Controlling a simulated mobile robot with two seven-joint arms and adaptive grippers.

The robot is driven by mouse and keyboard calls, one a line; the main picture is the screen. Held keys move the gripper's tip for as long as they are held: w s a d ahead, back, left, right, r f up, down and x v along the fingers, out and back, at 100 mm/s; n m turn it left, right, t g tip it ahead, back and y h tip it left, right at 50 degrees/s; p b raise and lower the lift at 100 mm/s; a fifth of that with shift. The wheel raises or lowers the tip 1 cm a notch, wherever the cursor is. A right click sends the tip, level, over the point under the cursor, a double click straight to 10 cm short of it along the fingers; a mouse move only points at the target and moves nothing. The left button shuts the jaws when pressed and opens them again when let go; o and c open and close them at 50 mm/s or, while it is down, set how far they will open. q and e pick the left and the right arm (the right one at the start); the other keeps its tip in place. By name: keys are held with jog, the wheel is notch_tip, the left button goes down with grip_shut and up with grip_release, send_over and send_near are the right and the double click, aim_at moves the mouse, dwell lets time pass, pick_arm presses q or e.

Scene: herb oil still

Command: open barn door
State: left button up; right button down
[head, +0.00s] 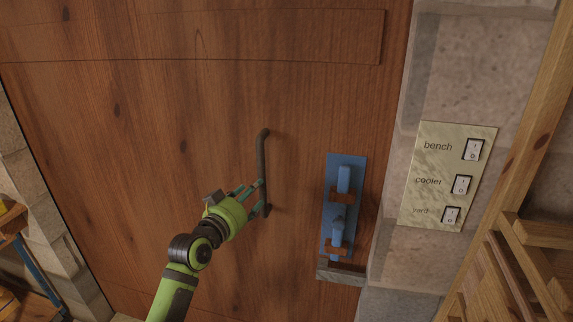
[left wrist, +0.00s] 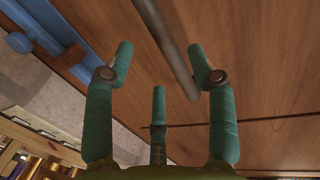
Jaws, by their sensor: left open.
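The barn door (head: 130,150) is a large brown wooden panel filling most of the head view, and it looks shut. Its dark upright bar handle (head: 262,155) sits near the right edge. My left gripper (head: 260,197) is open at the handle's lower part. In the left wrist view the handle (left wrist: 170,45) runs between the spread teal fingers, which are not closed on it. A blue latch (head: 342,205) on a blue plate is mounted right of the handle, near the door's edge. My right gripper is not in view.
A stone wall with a switch panel (head: 449,176) labelled bench, cooler and yard stands right of the door. Wooden slatted framing (head: 510,260) is at the lower right. A shelf or bench with a blue leg (head: 38,270) is at the lower left.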

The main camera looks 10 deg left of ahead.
aim_at(262, 175)
pick_arm(q)
jog(key=w+r, duration=0.1)
jog(key=w+p, duration=0.1)
jog(key=w, duration=0.1)
jog(key=w+d+r, duration=0.1)
jog(key=w, duration=0.1)
jog(key=shift+w+r, duration=0.15)
jog(key=shift+r, duration=0.15)
jog(key=shift+w+d+p, duration=0.2)
jog(key=shift+w+p, duration=0.1)
jog(key=shift+w, duration=0.05)
jog(key=shift+w+f, duration=0.1)
jog(key=shift+w, duration=0.3)
grip_shut()
